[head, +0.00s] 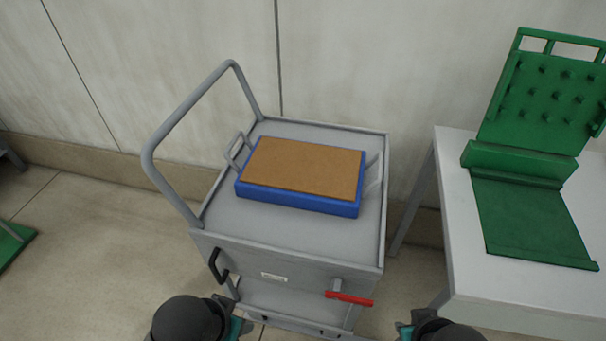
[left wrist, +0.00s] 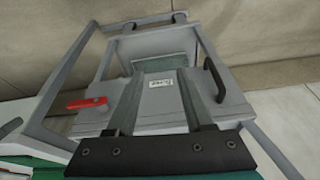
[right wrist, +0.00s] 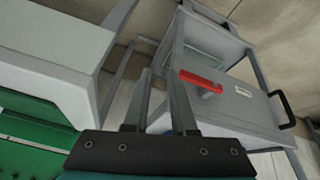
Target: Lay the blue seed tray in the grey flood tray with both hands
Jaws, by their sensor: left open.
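The blue seed tray (head: 300,199), filled level with brown material (head: 305,164), lies flat on the grey cart's top. It has a grey loop handle on its left end (head: 236,152) and another on its right end (head: 373,174). I cannot make out a separate grey flood tray in these views. My left gripper (head: 238,325) is at the bottom of the head view, short of the cart. It is open and empty in the left wrist view (left wrist: 158,75). My right gripper (head: 405,329) is right of it, also short of the cart. Its fingers are apart and empty in the right wrist view (right wrist: 159,72).
The rimmed cart (head: 300,225) has a tall push bar (head: 190,110) on its left, and a black handle (head: 217,267) and red lever (head: 349,298) on its front. A white table (head: 460,220) with a green stand (head: 530,215) is at right. A wall stands close behind.

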